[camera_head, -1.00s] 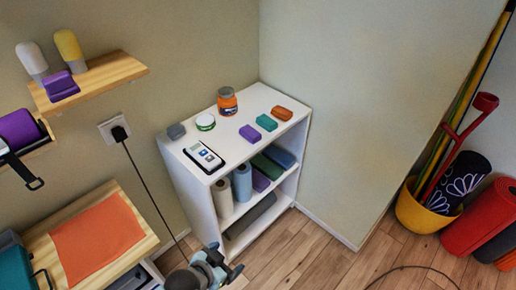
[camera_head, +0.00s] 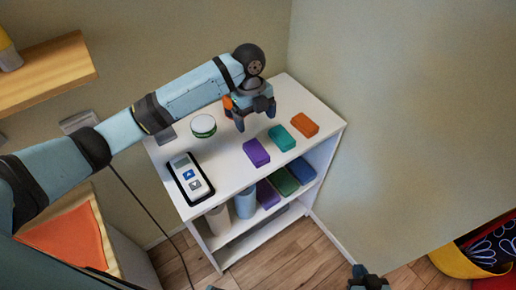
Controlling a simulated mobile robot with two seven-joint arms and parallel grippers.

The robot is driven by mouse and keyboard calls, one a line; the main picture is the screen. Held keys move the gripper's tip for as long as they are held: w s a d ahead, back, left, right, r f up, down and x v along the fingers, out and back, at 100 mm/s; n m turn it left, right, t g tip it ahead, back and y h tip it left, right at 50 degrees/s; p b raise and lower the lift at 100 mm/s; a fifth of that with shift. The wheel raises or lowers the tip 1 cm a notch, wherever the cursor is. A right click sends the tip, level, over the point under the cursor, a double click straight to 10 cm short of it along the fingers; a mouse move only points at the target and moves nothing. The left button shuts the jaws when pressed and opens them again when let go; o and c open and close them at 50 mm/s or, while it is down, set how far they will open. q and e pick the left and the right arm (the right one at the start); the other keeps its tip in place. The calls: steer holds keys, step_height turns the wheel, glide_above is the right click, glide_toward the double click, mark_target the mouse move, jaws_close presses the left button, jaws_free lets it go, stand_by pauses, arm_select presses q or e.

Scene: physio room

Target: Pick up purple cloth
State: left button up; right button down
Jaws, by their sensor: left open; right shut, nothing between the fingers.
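A folded purple cloth (camera_head: 256,152) lies flat on the top of the white shelf unit (camera_head: 222,166), left of a teal cloth (camera_head: 281,138) and an orange cloth (camera_head: 304,124). My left gripper (camera_head: 255,119) is open and empty above the shelf top, just behind the purple cloth and apart from it, fingers pointing down. My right gripper (camera_head: 368,281) is shut and empty at the bottom edge, right of the shelf and partly cut off. Another purple folded piece (camera_head: 267,194) lies on the shelf below.
A device with a screen (camera_head: 190,180) and a round green-and-white tin (camera_head: 203,126) stand on the shelf top. An orange jar (camera_head: 228,103) is mostly hidden behind my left gripper. A wall meets the shelf's right side.

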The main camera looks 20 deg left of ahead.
arm_select(q)
glide_above(256, 149)
steer(key=f, duration=0.8)
steer(key=shift+s+d+f+p, duration=0.1)
steer(key=shift+d+p, duration=0.1)
steer(key=shift+p, duration=0.1)
steer(key=f, duration=0.4)
steer(key=shift+a+f+p, duration=0.15)
steer(key=shift+a+p, duration=0.05)
steer(key=shift+p, duration=0.15)
steer(key=shift+f, duration=0.5)
steer(key=c, duration=1)
